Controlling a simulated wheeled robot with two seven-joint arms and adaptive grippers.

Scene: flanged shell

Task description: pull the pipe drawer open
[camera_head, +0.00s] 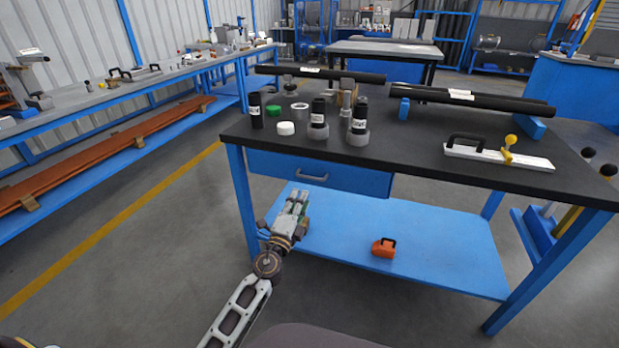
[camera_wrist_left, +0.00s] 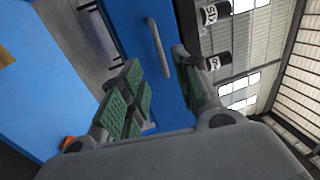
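The blue drawer (camera_head: 350,178) hangs under the black top of the workbench, and its front looks flush and shut. Its grey bar handle (camera_head: 311,177) sits in the middle of the front. My left gripper (camera_head: 298,194) is just below and in front of the handle. In the left wrist view the left gripper (camera_wrist_left: 157,64) has its green-padded fingers spread apart. The handle (camera_wrist_left: 158,45) stands ahead of the gap between them on the blue drawer front (camera_wrist_left: 128,25). Nothing is held. My right gripper is not in view.
The workbench top (camera_head: 405,150) carries black pipes (camera_head: 470,98), labelled black cylinders (camera_head: 318,112) and a white bar with a black handle (camera_head: 500,158). An orange object (camera_head: 384,248) lies on the blue lower shelf (camera_head: 440,250). The floor left of the bench is clear.

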